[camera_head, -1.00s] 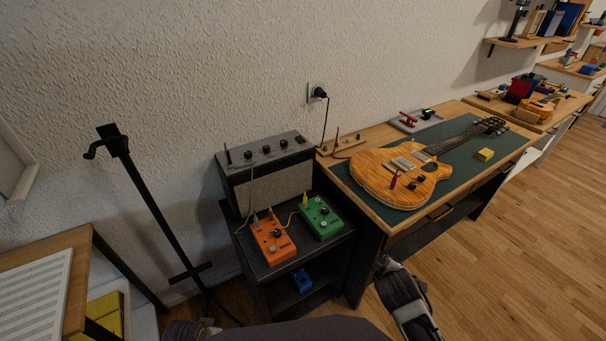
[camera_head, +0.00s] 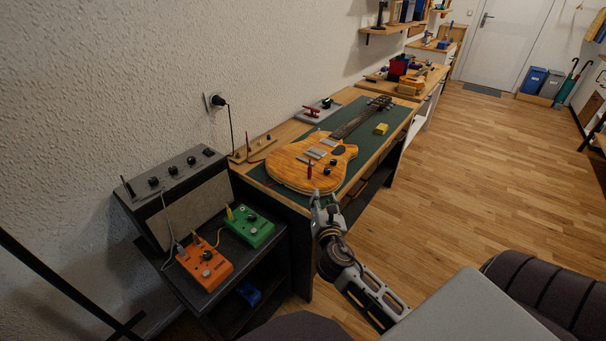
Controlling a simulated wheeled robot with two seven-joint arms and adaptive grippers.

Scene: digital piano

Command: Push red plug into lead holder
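A small red plug (camera_head: 309,171) stands upright at the lower part of the orange guitar (camera_head: 290,172), which lies on the green mat of the workbench. A low wooden block with small pegs (camera_head: 254,149), which looks like the lead holder, sits at the bench's back left; a thin dark red upright piece and a lead are at it. My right gripper (camera_head: 324,197) is at the front edge of the bench, just in front of the guitar body and below the plug. Its fingers look apart, with nothing between them. My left gripper is not in view.
An amplifier (camera_head: 177,188), an orange pedal (camera_head: 204,266) and a green pedal (camera_head: 249,227) stand on a dark shelf unit left of the bench. A grey tray (camera_head: 318,112) and yellow block (camera_head: 381,129) lie farther back. The floor at right is open.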

